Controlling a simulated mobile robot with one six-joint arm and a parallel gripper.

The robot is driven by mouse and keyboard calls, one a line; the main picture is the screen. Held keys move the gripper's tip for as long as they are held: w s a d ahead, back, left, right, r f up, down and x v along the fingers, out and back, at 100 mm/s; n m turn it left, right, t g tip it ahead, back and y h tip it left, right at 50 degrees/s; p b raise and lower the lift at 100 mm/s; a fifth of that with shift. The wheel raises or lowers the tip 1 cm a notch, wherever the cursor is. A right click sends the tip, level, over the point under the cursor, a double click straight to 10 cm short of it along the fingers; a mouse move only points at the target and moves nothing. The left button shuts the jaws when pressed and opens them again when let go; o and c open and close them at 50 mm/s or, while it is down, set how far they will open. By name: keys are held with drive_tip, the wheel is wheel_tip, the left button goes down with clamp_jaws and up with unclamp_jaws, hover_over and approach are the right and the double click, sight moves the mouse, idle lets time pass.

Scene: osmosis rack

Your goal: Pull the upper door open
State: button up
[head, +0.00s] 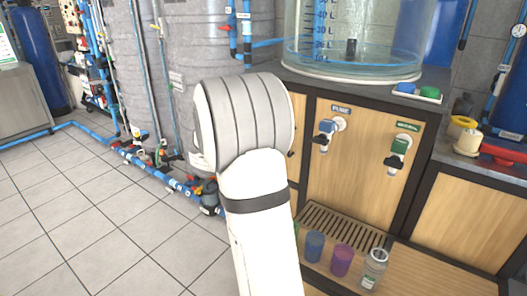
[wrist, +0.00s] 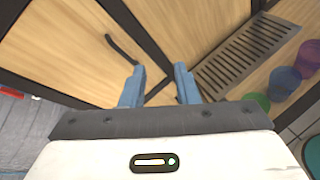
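The upper door (wrist: 65,40) is a light wood panel with a dark frame, filling the upper left of the wrist view. Its dark curved handle (wrist: 122,48) lies ahead of my gripper, closer to the left finger. My gripper (wrist: 158,76) has two blue fingers, spread apart with nothing between them. The handle is beyond the fingertips and not between them; I cannot tell the exact gap. In the head view my arm covers most of this door, leaving a narrow wooden strip (head: 297,115). The door looks shut. My fingers are hidden in that view.
Right of the door, a wooden panel carries a blue tap (head: 325,130) and a green tap (head: 399,148). Below are a slotted drain grate (wrist: 250,50) and cups, including a purple one (head: 342,260). Blue pipes (head: 150,168) run along the floor; open tiles lie left.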

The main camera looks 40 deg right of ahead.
drive_tip(key=w+d+f+n+h+b, duration=0.1)
drive_tip(key=w+d+f+n+b, duration=0.1)
drive_tip(key=d, duration=0.4)
drive_tip(key=w+d+f+n+t+h+b, duration=0.1)
drive_tip(key=w+d+f+n+h+b, duration=0.1)
drive_tip(key=d, duration=0.4)
drive_tip(key=w+d+f+n+h+b, duration=0.1)
drive_tip(key=w+d+f+n+b, duration=0.1)
drive_tip(key=w+d, duration=0.3)
drive_tip(key=shift+w+d+f+n+t+h, duration=0.15)
drive_tip(key=shift+d+f+n+t+h, duration=0.2)
drive_tip(key=shift+d+f, duration=0.3)
drive_tip(key=shift+a, duration=0.1)
clamp_jaws()
